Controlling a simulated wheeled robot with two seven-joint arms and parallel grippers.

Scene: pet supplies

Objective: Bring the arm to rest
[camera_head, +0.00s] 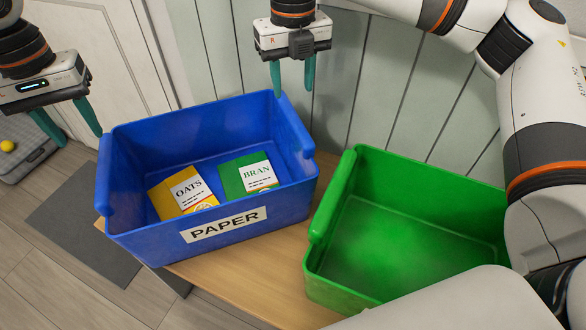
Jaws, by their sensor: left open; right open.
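My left gripper (73,121) is at the upper left, open and empty, beside the left end of the blue bin. My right gripper (293,78) is open and empty above the back right edge of the blue bin, its green fingers pointing down. My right arm (545,110) reaches in from the right and spans the top of the view. The blue bin (150,239) has a PAPER label and holds a yellow OATS box (159,196) and a green BRAN box (231,179).
A green bin (410,240) stands to the right on the wooden table (230,288) and looks empty; my arm hides part of it. A panelled wall (370,90) is close behind.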

